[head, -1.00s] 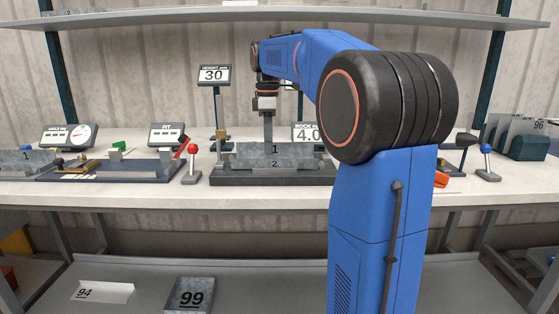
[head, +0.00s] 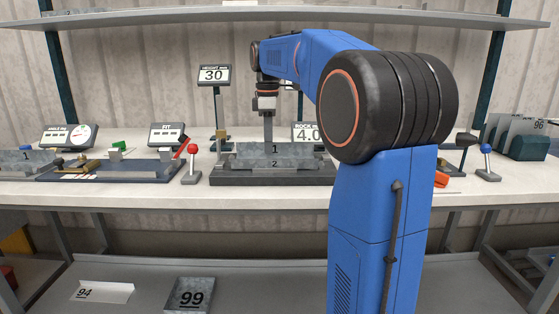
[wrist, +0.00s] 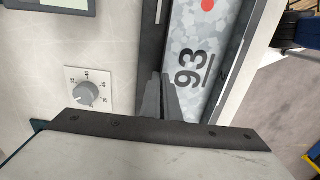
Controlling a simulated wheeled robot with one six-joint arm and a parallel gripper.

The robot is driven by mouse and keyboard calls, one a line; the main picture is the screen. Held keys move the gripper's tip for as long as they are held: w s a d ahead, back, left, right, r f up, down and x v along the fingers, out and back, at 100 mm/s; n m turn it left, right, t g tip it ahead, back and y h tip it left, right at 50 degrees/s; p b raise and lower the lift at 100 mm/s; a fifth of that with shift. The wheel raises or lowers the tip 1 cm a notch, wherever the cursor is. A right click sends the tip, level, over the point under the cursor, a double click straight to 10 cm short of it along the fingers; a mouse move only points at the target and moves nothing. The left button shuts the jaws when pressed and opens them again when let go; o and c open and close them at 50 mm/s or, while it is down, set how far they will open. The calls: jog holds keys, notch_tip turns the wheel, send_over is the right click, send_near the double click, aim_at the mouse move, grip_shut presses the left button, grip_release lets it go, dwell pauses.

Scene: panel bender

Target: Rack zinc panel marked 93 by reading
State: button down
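A galvanized zinc panel marked 93 (wrist: 210,95), with the number underlined and a red dot near it, lies in the wrist view beside a dark edge. I do not make out that number in the head view.
A knob (wrist: 86,93) is left of my fingers.

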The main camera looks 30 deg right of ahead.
dwell(0.3)
jog(key=shift+r, duration=3.75)
jog(key=shift+r, duration=0.1)
